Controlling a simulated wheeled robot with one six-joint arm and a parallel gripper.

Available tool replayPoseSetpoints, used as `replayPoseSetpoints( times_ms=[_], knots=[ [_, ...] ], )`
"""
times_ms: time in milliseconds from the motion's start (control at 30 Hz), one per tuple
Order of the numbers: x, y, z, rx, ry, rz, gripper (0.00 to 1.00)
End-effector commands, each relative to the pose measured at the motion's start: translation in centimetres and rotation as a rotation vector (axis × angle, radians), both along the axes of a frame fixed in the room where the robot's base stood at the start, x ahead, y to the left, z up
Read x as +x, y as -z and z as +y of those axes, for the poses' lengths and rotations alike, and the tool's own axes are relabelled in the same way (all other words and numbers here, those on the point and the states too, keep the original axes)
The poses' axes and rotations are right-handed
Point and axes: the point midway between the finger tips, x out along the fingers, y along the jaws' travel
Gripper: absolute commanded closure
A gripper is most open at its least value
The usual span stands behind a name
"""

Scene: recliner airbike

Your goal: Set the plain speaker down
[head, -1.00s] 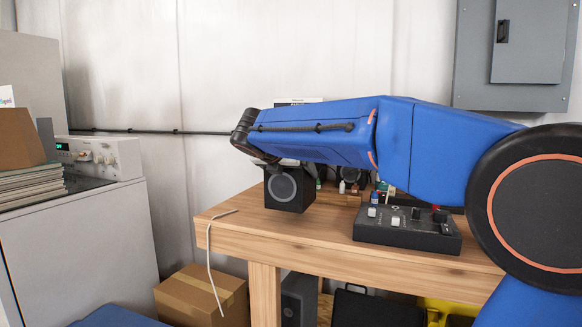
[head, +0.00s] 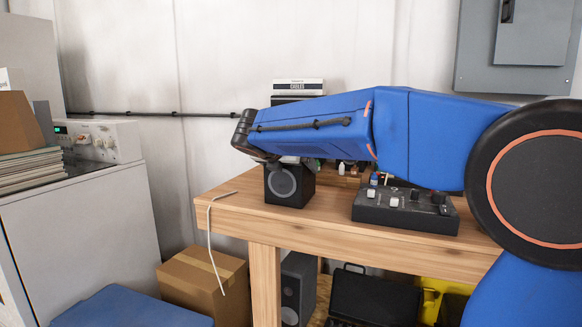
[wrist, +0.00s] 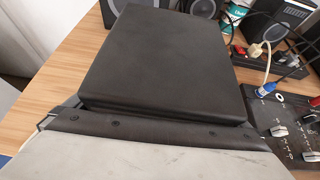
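The plain speaker (head: 290,186) is a black box with a grey round cone on its front. In the head view it shows below the end of my arm, over the left part of the wooden table (head: 225,205). In the wrist view its flat black top (wrist: 160,60) fills the middle, close against my gripper. My gripper (head: 268,161) is mostly hidden behind my blue arm and appears shut on the speaker. The speaker looks upright. I cannot tell whether its base touches the tabletop.
A black control box with knobs (head: 405,209) sits to the right on the table. Other speakers (wrist: 283,18) and cables stand behind. A white cord (head: 212,235) hangs off the left edge. Another speaker (head: 298,288) and a cardboard box (head: 203,283) are below. Bare wood shows around the speaker's left.

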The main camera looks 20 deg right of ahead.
Motion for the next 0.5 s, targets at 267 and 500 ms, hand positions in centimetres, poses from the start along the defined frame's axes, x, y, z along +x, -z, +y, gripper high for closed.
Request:
replayPoseSetpoints(
  times_ms=[267, 500],
  knots=[
    [-0.7, -0.8, 0.5, 0.000, -0.002, -0.001, 0.00],
    [-3.7, -3.0, 2.8, 0.002, -0.003, -0.002, 0.00]
  ],
)
